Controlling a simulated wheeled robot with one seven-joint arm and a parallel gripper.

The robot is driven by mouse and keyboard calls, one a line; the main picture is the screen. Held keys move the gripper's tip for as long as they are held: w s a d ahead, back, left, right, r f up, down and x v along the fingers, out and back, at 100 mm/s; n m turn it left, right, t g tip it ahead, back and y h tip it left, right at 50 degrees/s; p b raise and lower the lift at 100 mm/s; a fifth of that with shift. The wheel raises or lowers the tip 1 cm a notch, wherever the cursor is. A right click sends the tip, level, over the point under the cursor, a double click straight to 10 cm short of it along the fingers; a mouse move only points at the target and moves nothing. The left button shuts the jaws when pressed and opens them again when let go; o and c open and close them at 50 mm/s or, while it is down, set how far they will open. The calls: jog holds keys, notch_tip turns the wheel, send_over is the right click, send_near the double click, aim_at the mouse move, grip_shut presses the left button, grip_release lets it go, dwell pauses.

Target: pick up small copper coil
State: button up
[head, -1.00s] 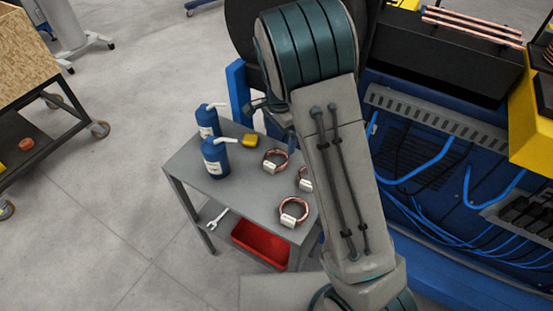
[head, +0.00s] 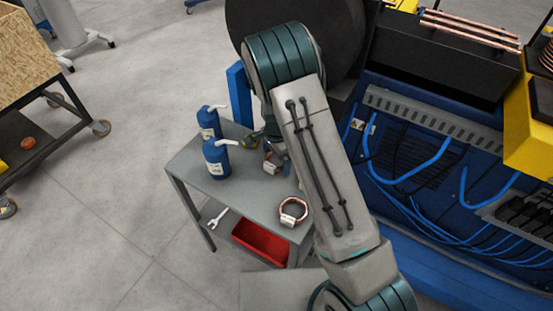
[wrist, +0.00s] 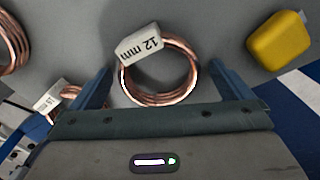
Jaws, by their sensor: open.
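A copper coil with a white "12 mm" label (wrist: 187,74) lies on the grey table between the two open fingers of my gripper (wrist: 170,80) in the wrist view. The fingers stand apart on its left and right, and nothing is held. In the head view this coil (head: 270,167) is partly covered by my arm and gripper (head: 272,142). A second labelled coil (wrist: 48,104) is partly hidden by the left finger; its label is too small to read. A third coil (wrist: 12,45) is cut off at the left edge. The head view shows a coil (head: 288,219) near the table front.
A yellow tape measure (wrist: 280,40) lies to the right of the gripper. Two blue bottles (head: 216,158) (head: 208,124) stand on the left of the table (head: 237,193). A wrench (head: 218,218) and red bin (head: 262,246) are on the lower shelf. Blue machinery (head: 430,170) stands right.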

jog(key=c, duration=1.1)
jog(key=shift+r, duration=0.1)
